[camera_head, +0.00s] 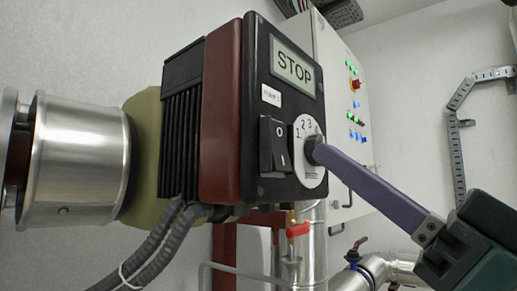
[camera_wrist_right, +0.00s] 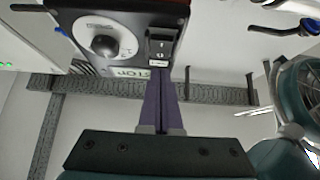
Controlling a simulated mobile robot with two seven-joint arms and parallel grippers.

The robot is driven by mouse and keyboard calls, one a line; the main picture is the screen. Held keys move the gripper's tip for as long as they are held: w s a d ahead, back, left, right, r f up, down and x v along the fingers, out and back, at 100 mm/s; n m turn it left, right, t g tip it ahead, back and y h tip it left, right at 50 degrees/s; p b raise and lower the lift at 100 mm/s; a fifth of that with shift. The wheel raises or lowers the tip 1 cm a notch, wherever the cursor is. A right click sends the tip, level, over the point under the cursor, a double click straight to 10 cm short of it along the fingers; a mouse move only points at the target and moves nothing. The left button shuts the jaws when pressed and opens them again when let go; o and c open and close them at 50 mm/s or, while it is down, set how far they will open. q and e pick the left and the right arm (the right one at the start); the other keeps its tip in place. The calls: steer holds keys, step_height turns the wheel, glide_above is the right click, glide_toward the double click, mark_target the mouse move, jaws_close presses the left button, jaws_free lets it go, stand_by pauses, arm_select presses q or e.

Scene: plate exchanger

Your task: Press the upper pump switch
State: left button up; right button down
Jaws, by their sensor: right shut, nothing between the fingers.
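The pump control box (camera_head: 255,100) has a dark front and a red-brown side. Its display (camera_head: 294,68) reads STOP. Below the display is a black rocker switch (camera_head: 278,146) marked O, left of a white numbered dial (camera_head: 311,178). My right gripper (camera_head: 319,153) has shut purple fingers with nothing between them. In the head view its tips overlap the dial's knob and lie right of the switch. In the right wrist view the fingers (camera_wrist_right: 164,75) point toward the switch (camera_wrist_right: 161,43), with the dial (camera_wrist_right: 104,46) to its left. Contact cannot be told. My left gripper is not in view.
A silver pipe flange (camera_head: 75,160) and grey cables (camera_head: 150,245) are at the left of the box. A white cabinet (camera_head: 335,110) with lit indicators stands behind. A red-handled valve (camera_head: 297,230) and metal pipes are below. A cable tray (camera_head: 455,130) runs along the right wall.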

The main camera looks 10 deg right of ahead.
mark_target(282, 153)
steer(key=shift+w+a+f+p, duration=0.15)
steer(key=shift+w+a+f, duration=0.05)
steer(key=shift+w+a, duration=0.35)
steer(key=shift+w+a+f+p, duration=0.15)
steer(key=shift+w+a, duration=0.25)
steer(key=shift+w, duration=0.25)
